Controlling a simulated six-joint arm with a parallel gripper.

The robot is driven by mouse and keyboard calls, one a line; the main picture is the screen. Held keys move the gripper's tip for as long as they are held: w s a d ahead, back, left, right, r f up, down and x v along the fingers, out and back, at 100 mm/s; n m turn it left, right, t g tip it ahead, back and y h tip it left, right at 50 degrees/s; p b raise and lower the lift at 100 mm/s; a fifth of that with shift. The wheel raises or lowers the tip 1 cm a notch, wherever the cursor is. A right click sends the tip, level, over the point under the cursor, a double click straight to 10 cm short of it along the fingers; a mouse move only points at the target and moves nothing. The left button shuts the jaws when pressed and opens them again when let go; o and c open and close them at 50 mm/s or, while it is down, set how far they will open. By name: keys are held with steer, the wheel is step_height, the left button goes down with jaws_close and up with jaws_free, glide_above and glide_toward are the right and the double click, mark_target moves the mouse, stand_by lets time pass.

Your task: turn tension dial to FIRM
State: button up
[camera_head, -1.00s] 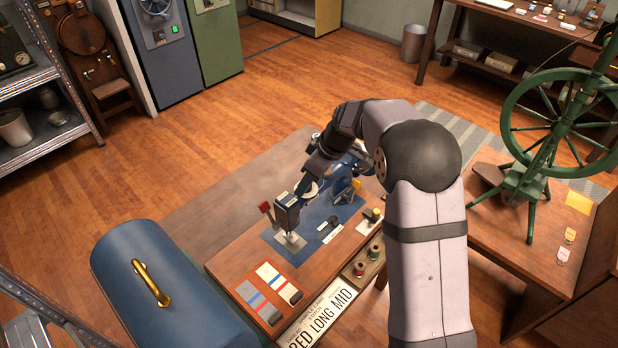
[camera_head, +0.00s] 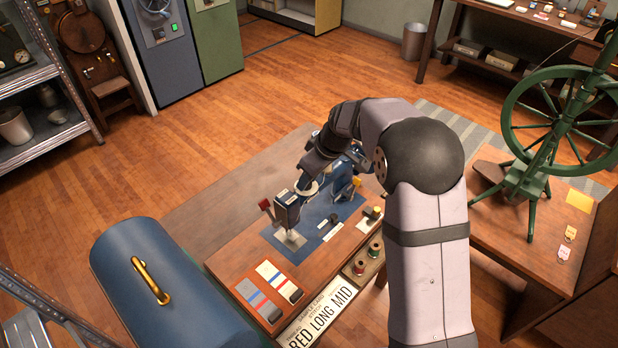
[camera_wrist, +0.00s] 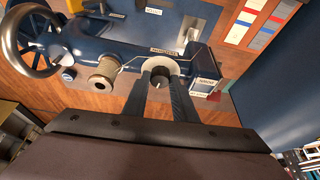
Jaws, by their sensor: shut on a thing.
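The blue sewing machine (camera_head: 288,212) stands on the wooden table and fills the top of the wrist view (camera_wrist: 130,52). Its tension dial (camera_wrist: 161,64) shows in the wrist view as a pale round disc with a dark knob in its middle. My gripper (camera_wrist: 161,82) is shut on that knob, with one finger on each side. The pale disc also shows in the head view (camera_head: 307,190), close to my wrist, which hides the fingertips there. A small white label (camera_wrist: 205,84) sits right of the dial. Its lettering and the dial's setting are too small to read.
The handwheel (camera_wrist: 32,38) and a brass knob (camera_wrist: 101,76) are left of my fingers. A red-tipped lever (camera_head: 265,205) stands out from the machine. Thread spools (camera_head: 367,258), swatch cards (camera_head: 262,298) and a blue cover (camera_head: 150,270) lie nearby.

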steer(key=m, duration=0.2)
steer(key=shift+s+a+r+m+t+h+p, duration=0.1)
steer(key=shift+a+r+m+t+h+p, duration=0.05)
steer(key=shift+m+t+h+p, duration=0.2)
steer(key=m+h+p, duration=0.1)
steer(key=m, duration=0.2)
steer(key=shift+a+t, duration=0.1)
steer(key=shift+t, duration=0.25)
steer(key=m, duration=0.1)
steer(key=m+h, duration=0.1)
steer(key=m, duration=0.1)
steer(key=shift+a+f, duration=0.1)
steer(key=shift+f, duration=0.1)
steer(key=shift+m+h+b, duration=0.35)
steer(key=shift+m+b, duration=0.4)
steer(key=shift+r, duration=0.1)
steer(key=o, duration=1)
steer(key=shift+b+v, duration=1.1)
steer(key=shift+v, duration=2.6)
